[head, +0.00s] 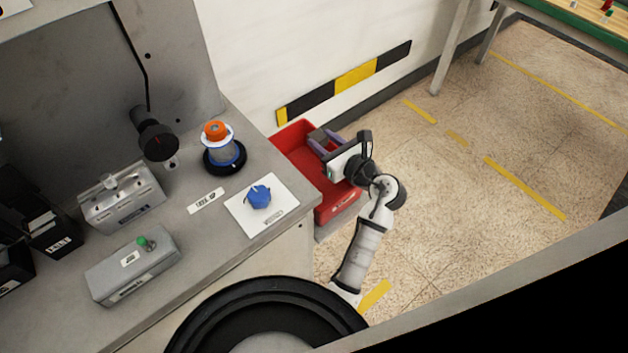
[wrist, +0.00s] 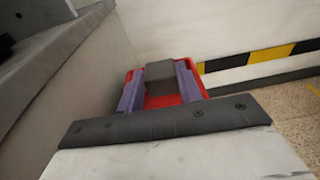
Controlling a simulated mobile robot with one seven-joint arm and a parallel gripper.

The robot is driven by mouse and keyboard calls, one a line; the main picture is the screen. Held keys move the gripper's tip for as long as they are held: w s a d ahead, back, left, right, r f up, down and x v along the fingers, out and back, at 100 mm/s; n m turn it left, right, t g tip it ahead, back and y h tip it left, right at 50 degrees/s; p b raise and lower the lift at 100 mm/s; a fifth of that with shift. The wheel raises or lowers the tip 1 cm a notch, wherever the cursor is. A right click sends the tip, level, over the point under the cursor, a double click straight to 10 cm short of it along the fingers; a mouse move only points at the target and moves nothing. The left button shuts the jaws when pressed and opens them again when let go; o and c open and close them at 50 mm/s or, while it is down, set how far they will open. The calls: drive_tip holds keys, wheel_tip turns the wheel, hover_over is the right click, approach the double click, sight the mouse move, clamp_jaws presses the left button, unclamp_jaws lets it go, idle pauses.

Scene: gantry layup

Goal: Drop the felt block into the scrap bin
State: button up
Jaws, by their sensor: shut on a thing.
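The felt block is a dark grey block (wrist: 161,78) held between the two purple fingers of my gripper (wrist: 160,88) in the wrist view. In the head view my gripper (head: 324,143) is over the red scrap bin (head: 338,202), and the grey block (head: 317,136) shows at its fingertips. The bin stands on the floor beside the bench. Its red interior also shows around and below the block in the wrist view (wrist: 155,102). The block's height above the bin floor is hard to tell. My wrist hides part of the bin's right side.
The grey bench (head: 225,240) stands left of the bin. On it are a blue knob-like part (head: 259,196) on a white sheet, an orange-topped container (head: 217,143) and a grey box with a green button (head: 133,266). The floor at right is clear.

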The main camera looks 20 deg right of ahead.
drive_tip(key=shift+f, duration=0.7)
drive_tip(key=o, duration=1)
drive_tip(key=shift+o, duration=0.2)
drive_tip(key=b+v, duration=0.3)
drive_tip(key=v, duration=1)
drive_tip(key=shift+s, duration=0.4)
drive_tip(key=shift+d, duration=0.1)
